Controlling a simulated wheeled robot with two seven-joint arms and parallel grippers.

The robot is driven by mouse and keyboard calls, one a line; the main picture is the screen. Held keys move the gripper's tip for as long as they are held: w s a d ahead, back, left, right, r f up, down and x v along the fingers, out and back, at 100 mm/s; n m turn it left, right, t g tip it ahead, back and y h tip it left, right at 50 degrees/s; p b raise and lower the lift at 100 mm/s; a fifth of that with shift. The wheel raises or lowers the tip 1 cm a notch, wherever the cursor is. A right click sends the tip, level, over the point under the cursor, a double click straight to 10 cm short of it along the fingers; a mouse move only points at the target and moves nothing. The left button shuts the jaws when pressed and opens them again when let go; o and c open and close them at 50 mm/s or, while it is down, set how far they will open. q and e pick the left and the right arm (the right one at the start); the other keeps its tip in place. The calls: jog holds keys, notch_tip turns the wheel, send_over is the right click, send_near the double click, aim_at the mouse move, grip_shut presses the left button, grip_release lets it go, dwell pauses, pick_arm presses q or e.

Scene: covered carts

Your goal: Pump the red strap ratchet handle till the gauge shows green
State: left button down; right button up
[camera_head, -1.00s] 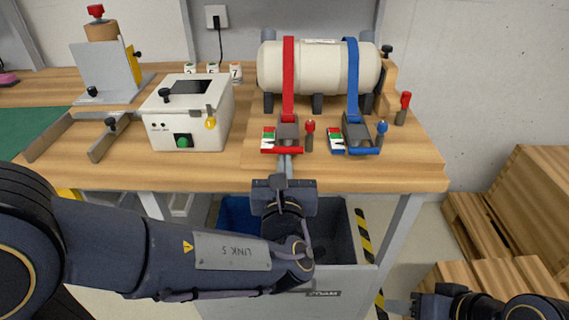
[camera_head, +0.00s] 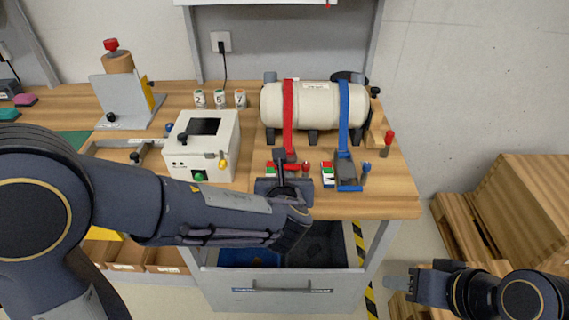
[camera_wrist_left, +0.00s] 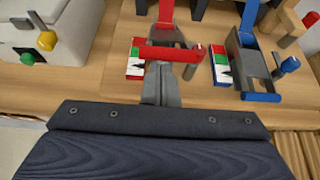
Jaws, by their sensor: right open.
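The red strap (camera_head: 288,120) runs over a cream tank (camera_head: 314,104) to its ratchet on the table. In the left wrist view the red ratchet handle (camera_wrist_left: 185,53) lies crosswise at the tips of my left gripper (camera_wrist_left: 162,72). Its fingers are together; whether they touch the handle I cannot tell. In the head view my left gripper (camera_head: 288,172) covers much of this ratchet. The red ratchet's gauge (camera_wrist_left: 134,62) has red, green and white bands; its pointer is too small to read surely. My right gripper (camera_head: 404,284) is open and empty, low right of the table.
A blue strap (camera_head: 343,120) and its ratchet (camera_head: 347,178) stand close on the right. A white box (camera_head: 203,146) is to the left. Wooden crates (camera_head: 517,215) are at the right.

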pick_arm(q)
jog(key=shift+g, duration=0.9)
jog(key=w+r+p, duration=0.1)
jog(key=p, duration=0.1)
jog(key=w+r+p, duration=0.1)
jog(key=r+p, duration=0.1)
jog(key=w+r+p, duration=0.1)
jog(key=r+p, duration=0.1)
jog(key=shift+w+r+p, duration=0.45)
jog(key=shift+w, duration=0.2)
jog(key=shift+w+r+p, duration=0.4)
jog(key=shift+w+r, duration=0.05)
jog(key=shift+w, duration=0.15)
pick_arm(e)
notch_tip(320, 180, up, 10)
